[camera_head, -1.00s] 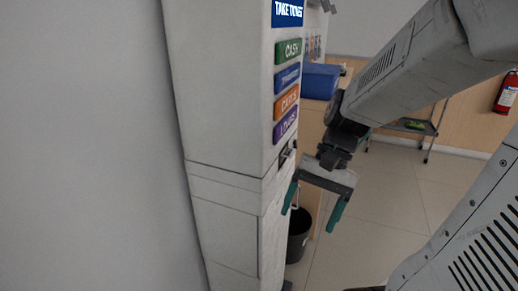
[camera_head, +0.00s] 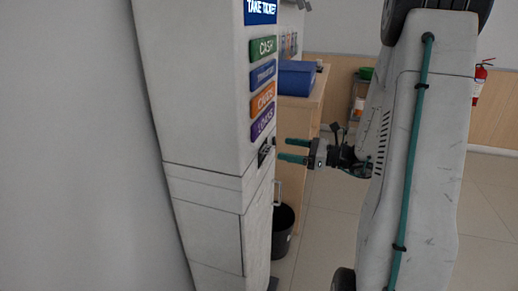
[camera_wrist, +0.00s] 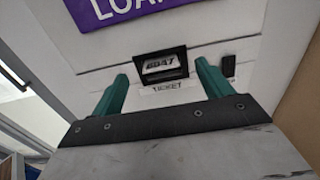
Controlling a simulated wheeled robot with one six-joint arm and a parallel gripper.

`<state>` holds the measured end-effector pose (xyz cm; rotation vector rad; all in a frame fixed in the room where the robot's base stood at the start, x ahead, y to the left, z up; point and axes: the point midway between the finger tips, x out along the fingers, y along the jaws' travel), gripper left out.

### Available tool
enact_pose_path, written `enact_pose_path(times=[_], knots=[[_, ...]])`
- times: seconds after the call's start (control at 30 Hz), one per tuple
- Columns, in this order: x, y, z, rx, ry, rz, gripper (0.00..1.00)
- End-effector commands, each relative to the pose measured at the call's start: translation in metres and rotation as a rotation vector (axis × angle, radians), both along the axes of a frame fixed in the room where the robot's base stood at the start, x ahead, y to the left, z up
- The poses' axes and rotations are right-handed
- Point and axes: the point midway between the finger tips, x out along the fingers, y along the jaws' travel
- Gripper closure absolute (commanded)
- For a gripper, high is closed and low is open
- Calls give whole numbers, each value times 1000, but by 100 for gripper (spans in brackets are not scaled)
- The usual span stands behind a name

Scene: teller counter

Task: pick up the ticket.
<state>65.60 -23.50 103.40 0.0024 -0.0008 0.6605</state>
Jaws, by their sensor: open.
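The ticket (camera_wrist: 166,65) shows in the wrist view as a pale slip with dark print, inside the black-framed slot (camera_wrist: 149,74) of the kiosk. A label reading TICKET sits just below the slot. In the head view the slot (camera_head: 264,152) is on the kiosk's (camera_head: 205,85) right-hand face, under the coloured buttons; the ticket itself is too small to make out there. My gripper (camera_head: 282,149) is open and empty, its green fingers pointing at the slot. In the wrist view the fingers (camera_wrist: 160,83) stand either side of the slot, apart from the ticket.
The purple LOANS button (camera_wrist: 125,8) is just above the slot. A wooden counter (camera_head: 300,115) with a blue box (camera_head: 297,79) stands behind the kiosk. A black bin (camera_head: 283,230) is on the floor below. The tiled floor at right is mostly open.

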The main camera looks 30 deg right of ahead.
Motion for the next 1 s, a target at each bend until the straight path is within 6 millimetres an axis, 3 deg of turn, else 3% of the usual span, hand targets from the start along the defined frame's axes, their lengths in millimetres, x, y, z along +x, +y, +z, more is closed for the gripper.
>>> enact_pose_path(times=[0.3, 0.6, 0.8, 1.0], knots=[[33, 29, -12, -2, 1, 5, 22], [38, 32, -12, -2, 0, 2, 22], [37, 32, -12, -2, 0, 2, 70], [37, 31, -12, -3, 0, 2, 71]])
